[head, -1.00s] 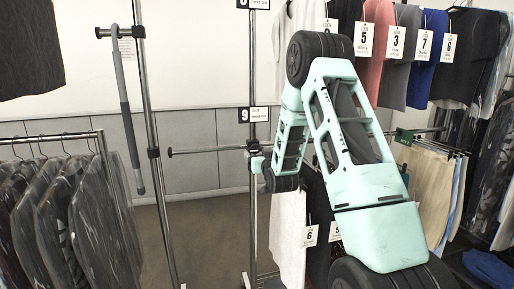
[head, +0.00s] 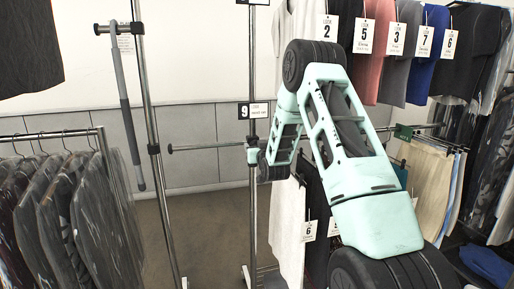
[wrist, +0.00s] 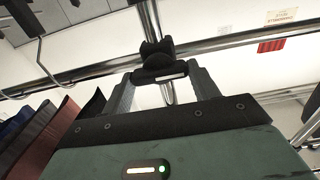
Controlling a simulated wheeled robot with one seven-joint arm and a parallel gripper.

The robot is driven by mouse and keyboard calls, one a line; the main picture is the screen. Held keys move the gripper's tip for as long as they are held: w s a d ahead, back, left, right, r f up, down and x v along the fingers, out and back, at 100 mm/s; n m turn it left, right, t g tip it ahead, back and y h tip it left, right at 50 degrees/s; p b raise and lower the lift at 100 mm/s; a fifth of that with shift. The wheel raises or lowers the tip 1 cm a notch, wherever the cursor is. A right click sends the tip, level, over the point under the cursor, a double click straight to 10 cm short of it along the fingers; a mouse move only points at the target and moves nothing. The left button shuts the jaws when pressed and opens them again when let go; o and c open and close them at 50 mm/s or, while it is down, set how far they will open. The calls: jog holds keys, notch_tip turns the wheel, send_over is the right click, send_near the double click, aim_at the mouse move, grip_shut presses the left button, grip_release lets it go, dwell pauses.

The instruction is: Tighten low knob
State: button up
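The low knob (wrist: 157,52) is black and lobed, on a chrome rail joint. In the wrist view it stands between the two grey fingertips of my gripper (wrist: 161,75). Its black bar with a white mark spans from one fingertip to the other, and both fingers appear to touch it. In the head view my gripper (head: 254,156) is at the joint of the thin upright post (head: 252,200) and the horizontal crossbar (head: 205,148). The knob itself is too small and covered to make out there.
A rail of dark garments (head: 75,215) stands at the left. Numbered clothes (head: 378,55) hang at the right, close to my arm. A second chrome upright (head: 152,130) and a grey hanging rod (head: 127,110) stand left of the post. The floor between is clear.

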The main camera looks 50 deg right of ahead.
jog(key=shift+f+b, duration=0.1)
jog(key=shift+b, duration=0.3)
jog(key=shift+s+d+f+m+b, duration=0.1)
jog(key=shift+m+b, duration=3.4)
jog(key=shift+m, duration=0.95)
jog(key=shift+d+m+b, duration=0.1)
jog(key=shift+m+b, duration=3.4)
jog(key=shift+m, duration=0.95)
jog(key=o, duration=1)
jog(key=b+v, duration=0.1)
jog(key=v, duration=1.6)
jog(key=shift+s, duration=0.25)
